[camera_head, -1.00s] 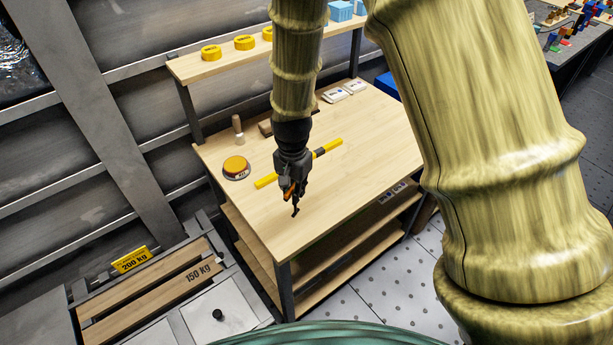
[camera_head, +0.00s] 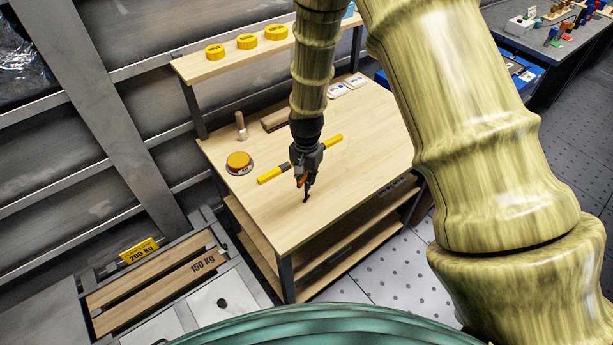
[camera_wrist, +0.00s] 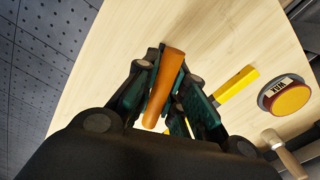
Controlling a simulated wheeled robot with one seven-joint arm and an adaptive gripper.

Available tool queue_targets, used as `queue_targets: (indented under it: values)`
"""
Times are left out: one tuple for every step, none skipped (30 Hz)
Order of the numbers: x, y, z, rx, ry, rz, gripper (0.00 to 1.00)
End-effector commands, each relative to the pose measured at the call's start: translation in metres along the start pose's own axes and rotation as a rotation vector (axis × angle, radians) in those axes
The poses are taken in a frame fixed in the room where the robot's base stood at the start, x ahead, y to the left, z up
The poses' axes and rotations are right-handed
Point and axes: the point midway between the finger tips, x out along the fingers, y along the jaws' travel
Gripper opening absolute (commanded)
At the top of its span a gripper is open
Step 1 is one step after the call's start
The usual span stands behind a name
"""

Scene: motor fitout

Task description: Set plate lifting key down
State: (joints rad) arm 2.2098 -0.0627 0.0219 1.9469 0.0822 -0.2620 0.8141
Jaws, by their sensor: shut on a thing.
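My gripper (camera_head: 304,176) is above the wooden workbench top (camera_head: 345,200) and shut on the plate lifting key. The key has an orange handle (camera_wrist: 168,85), which lies between the dark fingers in the wrist view. In the head view its thin black end (camera_head: 306,196) points down toward the bare front part of the bench. I cannot tell whether the tip touches the wood. The fingers and wrist hide part of the key.
A yellow bar with dark sections (camera_head: 272,174) lies behind my gripper. A round yellow-topped disc (camera_head: 238,162) and a wooden-handled tool (camera_head: 240,126) are at the left. Yellow rolls (camera_head: 247,41) stand on the raised shelf. The bench's front and right areas are clear.

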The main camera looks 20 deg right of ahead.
Motion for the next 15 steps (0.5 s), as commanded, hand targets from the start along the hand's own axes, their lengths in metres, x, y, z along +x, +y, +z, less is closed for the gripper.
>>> queue_targets:
  values:
    - [0.0002,-0.0003,-0.0001,0.000,0.000,0.000,0.00]
    - [0.0006,-0.0003,-0.0001,0.000,0.000,-0.001,0.00]
    - [0.0008,-0.0003,-0.0001,0.000,0.001,-0.001,0.00]
    - [0.0008,-0.0004,-0.0001,0.000,0.001,-0.001,0.00]
    - [0.0008,-0.0004,-0.0001,0.000,0.001,-0.001,0.00]
    - [0.0008,-0.0003,-0.0001,0.000,0.001,-0.001,0.00]
    - [0.0008,-0.0003,-0.0001,0.000,0.001,-0.001,0.00]
    - [0.0009,-0.0003,-0.0001,0.000,0.001,-0.001,0.00]
    - [0.0014,-0.0003,0.0000,0.000,0.001,-0.001,0.00]
    - [0.0021,-0.0002,0.0000,0.000,0.000,0.000,0.00]
    - [0.0029,-0.0002,0.0000,0.000,0.000,0.000,0.00]
    - [0.0039,-0.0002,0.0000,-0.001,0.000,0.000,0.00]
    - [0.0039,-0.0001,0.0000,-0.001,0.001,0.000,0.14]
    - [0.0034,-0.0001,-0.0001,-0.001,0.001,0.000,0.19]
    - [0.0033,-0.0001,-0.0001,-0.001,0.001,0.000,0.27]
